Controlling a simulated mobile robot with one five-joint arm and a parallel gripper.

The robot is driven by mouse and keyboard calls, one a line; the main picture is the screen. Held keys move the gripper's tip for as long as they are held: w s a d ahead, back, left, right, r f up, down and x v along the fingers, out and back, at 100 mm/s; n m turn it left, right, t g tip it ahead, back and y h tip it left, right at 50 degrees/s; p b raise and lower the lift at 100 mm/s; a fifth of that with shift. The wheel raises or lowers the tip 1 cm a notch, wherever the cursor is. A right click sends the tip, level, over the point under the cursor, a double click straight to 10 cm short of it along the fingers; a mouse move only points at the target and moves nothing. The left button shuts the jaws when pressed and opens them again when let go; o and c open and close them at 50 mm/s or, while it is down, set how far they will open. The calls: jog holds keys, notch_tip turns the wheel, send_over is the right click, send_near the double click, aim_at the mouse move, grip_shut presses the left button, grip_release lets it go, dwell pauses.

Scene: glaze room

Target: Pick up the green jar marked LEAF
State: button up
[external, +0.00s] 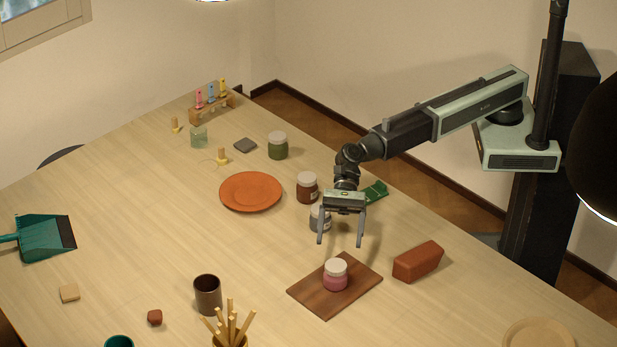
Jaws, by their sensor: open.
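A green jar (278,151) with a pale lid stands upright on the table toward the back, right of a small dark grey block. No lettering on it is legible from here. My gripper (340,243) is open and empty, fingers pointing down, over the right part of the table. In the picture it is well to the lower right of the green jar, apart from it. A grey jar (318,222) stands behind my gripper's left finger and is partly hidden by it. A brown jar (307,191) stands between the green jar and the grey one.
A pink jar (336,277) stands on a wooden board (312,297) below my gripper in the picture. A red-brown brick (418,262) lies to the right. An orange plate (251,192) lies left of the brown jar. A dark grey block (245,146) is beside the green jar.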

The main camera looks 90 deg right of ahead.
jog(key=w+d+r+n+t+h+p, duration=0.1)
jog(key=w+d+n+t+h+p, duration=0.5)
jog(key=w+d, duration=0.65)
jog(key=n+g+h+p, duration=0.7)
jog(key=n+g+p, duration=0.15)
jog(key=n, duration=0.65)
send_over(278, 144)
jog(key=d, duration=0.3)
jog(key=shift+w+f+t+p, duration=0.1)
jog(key=shift+f+t+p, duration=0.05)
jog(key=shift+t+p, duration=0.25)
jog(key=shift+d, duration=0.15)
jog(key=f+b, duration=0.8)
jog(key=shift+a+f, duration=0.2)
jog(key=shift+a, duration=0.05)
jog(key=shift+r, duration=0.25)
jog(key=c, duration=1.7)
